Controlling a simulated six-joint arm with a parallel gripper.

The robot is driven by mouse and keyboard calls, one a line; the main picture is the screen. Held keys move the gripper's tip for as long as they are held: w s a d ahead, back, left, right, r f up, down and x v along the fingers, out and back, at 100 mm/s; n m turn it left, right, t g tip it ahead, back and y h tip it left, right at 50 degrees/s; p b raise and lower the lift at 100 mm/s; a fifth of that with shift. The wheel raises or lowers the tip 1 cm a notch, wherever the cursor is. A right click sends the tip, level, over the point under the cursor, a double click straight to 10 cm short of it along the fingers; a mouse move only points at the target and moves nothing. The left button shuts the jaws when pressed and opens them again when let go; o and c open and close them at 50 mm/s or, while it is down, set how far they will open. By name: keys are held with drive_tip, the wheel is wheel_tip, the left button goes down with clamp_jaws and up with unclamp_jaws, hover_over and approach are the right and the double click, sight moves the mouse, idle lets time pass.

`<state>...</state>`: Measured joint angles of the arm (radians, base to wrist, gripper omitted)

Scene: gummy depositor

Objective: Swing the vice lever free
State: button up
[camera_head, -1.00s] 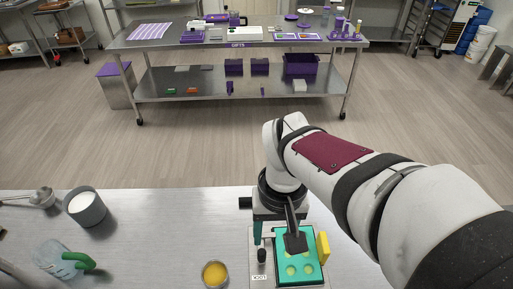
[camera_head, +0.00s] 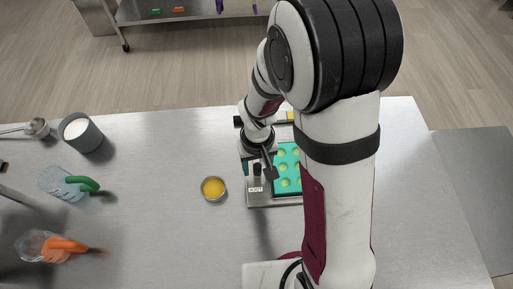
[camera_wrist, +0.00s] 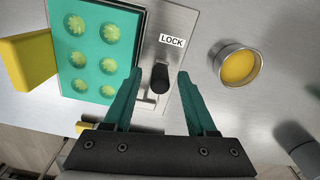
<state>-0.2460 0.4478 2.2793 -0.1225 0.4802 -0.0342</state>
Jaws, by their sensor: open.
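The vice lever is a short black knob (camera_wrist: 160,79) standing in a slotted metal plate beside a LOCK label (camera_wrist: 172,41). In the head view the lever (camera_head: 257,169) stands at the left of the teal mould (camera_head: 285,165). My gripper (camera_wrist: 160,73) is open, its two teal fingers on either side of the knob, with a gap visible on both sides. Whether the fingers reach down to the knob's height I cannot tell. The mould (camera_wrist: 110,14) with its round yellowish-green cavities lies left of the lever in the wrist view.
A yellow block (camera_wrist: 27,60) borders the mould.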

drive_tip(key=shift+c, duration=0.2)
clamp_jaws()
idle(1.2)
